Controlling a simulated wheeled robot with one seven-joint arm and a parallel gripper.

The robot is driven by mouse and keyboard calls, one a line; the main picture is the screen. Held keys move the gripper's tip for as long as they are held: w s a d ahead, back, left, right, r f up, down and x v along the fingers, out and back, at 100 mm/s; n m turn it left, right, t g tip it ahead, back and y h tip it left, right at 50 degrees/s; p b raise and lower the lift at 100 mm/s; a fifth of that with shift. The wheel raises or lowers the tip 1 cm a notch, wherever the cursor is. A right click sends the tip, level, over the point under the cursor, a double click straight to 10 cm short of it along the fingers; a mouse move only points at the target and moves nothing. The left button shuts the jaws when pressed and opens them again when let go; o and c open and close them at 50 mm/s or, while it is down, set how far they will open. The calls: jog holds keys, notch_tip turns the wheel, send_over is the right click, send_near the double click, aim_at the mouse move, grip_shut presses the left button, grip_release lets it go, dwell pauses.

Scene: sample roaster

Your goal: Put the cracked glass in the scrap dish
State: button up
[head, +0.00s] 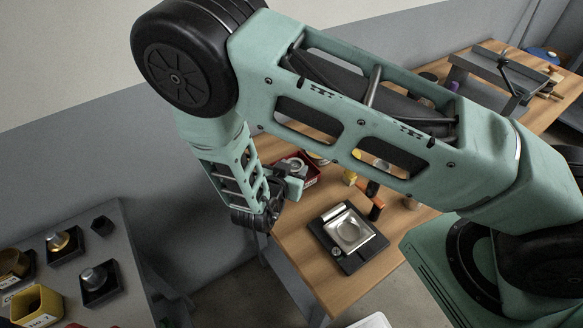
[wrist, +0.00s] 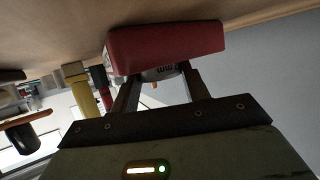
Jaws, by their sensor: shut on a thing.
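A red open box (head: 312,176) stands on the wooden table in the head view, partly behind my gripper (head: 291,184). It also shows in the wrist view (wrist: 165,45), just beyond the fingertips; it may be the scrap dish, but no label tells. My gripper is shut on a small grey round piece with dark marks (wrist: 162,72), at the near edge of the red box. Whether this piece is the cracked glass, and whether it hangs above or inside the box, I cannot tell. No crack can be made out.
A black scale with a silver pan (head: 350,232) stands at the table's front. A yellow item (head: 349,177) and an orange-brown bar (head: 377,209) are behind it. A grey table (head: 128,262) at left holds black trays and a yellow cup (head: 37,303). Floor lies between the tables.

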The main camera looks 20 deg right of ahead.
jog(key=shift+f, duration=0.15)
jog(key=o, duration=1)
jog(key=shift+o, duration=0.2)
